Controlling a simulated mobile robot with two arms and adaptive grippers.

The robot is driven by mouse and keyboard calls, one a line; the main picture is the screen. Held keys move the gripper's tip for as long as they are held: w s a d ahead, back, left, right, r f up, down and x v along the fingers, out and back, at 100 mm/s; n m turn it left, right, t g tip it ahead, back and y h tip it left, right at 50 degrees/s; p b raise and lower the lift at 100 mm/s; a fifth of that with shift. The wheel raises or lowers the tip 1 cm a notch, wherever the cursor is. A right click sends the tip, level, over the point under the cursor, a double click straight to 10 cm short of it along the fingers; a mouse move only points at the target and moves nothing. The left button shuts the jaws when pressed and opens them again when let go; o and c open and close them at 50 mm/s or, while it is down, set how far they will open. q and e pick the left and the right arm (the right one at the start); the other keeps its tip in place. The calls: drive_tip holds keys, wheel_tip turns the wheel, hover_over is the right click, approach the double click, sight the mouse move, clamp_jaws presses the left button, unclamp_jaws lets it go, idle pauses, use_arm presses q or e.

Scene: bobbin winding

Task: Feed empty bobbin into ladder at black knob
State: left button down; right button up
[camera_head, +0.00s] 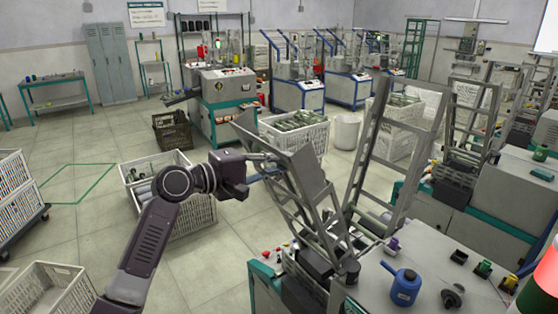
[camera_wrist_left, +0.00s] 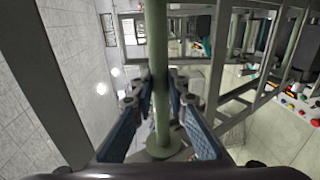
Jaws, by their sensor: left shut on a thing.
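My left gripper (camera_head: 262,165) is at the top of the near grey metal ladder (camera_head: 318,215), beside its upper plate. In the left wrist view my left gripper (camera_wrist_left: 162,105) has its blue pads on both sides of a grey-green bobbin (camera_wrist_left: 161,65). The bobbin is a slim bare tube with a round flange near the bottom of the picture, and no thread shows on it. Ladder bars (camera_wrist_left: 215,75) run close by on the right. A dark rounded part, perhaps the black knob (camera_head: 349,270), sits at the ladder's foot. My right gripper is out of view.
A second tall ladder frame (camera_head: 393,150) stands just right. A crate of bobbins (camera_head: 190,215) is on the floor under my left arm. Open floor lies to the left.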

use_arm(q)
drive_tip(key=shift+w+d+f+b, duration=0.15)
drive_tip(key=shift+d+f+b, duration=0.05)
drive_tip(key=shift+f, duration=0.25)
drive_tip(key=shift+w+d+f+b, duration=0.1)
drive_tip(key=shift+d+f+b, duration=0.05)
drive_tip(key=shift+f, duration=0.3)
drive_tip(key=f, duration=0.1)
drive_tip(key=d+f+b, duration=0.1)
drive_tip(key=w+f+b, duration=0.1)
drive_tip(key=f, duration=0.1)
drive_tip(key=shift+d, duration=0.15)
drive_tip(key=shift+r, duration=0.1)
idle(0.4)
drive_tip(key=c, duration=1.8)
unclamp_jaws()
drive_tip(key=shift+o, duration=0.3)
drive_tip(key=shift+o, duration=1.2)
